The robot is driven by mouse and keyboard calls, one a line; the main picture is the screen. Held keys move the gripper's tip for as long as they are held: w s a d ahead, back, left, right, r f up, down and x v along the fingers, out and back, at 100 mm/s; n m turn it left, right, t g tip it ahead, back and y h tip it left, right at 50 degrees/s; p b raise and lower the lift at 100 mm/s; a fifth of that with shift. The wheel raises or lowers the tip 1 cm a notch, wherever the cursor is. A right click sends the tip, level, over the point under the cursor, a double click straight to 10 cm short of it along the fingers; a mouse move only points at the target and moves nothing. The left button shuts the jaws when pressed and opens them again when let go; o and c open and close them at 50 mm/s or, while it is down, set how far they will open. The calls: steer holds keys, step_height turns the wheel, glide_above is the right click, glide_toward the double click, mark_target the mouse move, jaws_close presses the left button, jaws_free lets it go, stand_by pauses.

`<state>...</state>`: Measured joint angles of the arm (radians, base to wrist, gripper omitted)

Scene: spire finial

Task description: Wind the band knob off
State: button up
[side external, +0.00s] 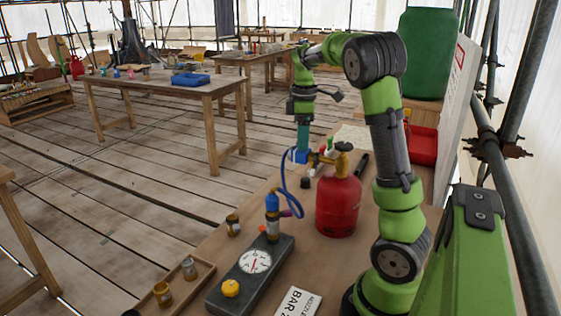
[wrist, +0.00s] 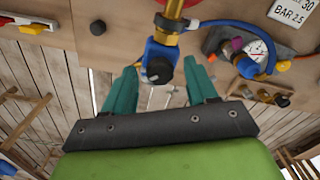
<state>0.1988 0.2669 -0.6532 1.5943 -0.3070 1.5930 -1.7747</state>
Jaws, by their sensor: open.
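A blue fitting (wrist: 162,56) with a dark round end (wrist: 158,72) sits on a brass pipe, and I take it for the band knob. In the side external view the blue part (side external: 299,156) is beside the red gas cylinder (side external: 338,203), below my gripper (side external: 303,140). In the wrist view my gripper (wrist: 158,82) is open. Its two teal fingers stand on either side of the blue fitting, with a visible gap at the right. I cannot tell whether the left finger touches it. The side external view mostly hides the fingertips.
A blue hose (side external: 283,180) runs from the brass fittings to a blue-topped canister (side external: 272,208). A dark gauge box (side external: 236,292) with a yellow knob (side external: 230,288) lies nearer. A wooden tray (side external: 172,292) holds small jars. A sign (side external: 297,303) lies at the front.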

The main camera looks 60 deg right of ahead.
steer(key=c, duration=1.1)
steer(key=shift+o, duration=0.2)
steer(key=shift+m, duration=0.4)
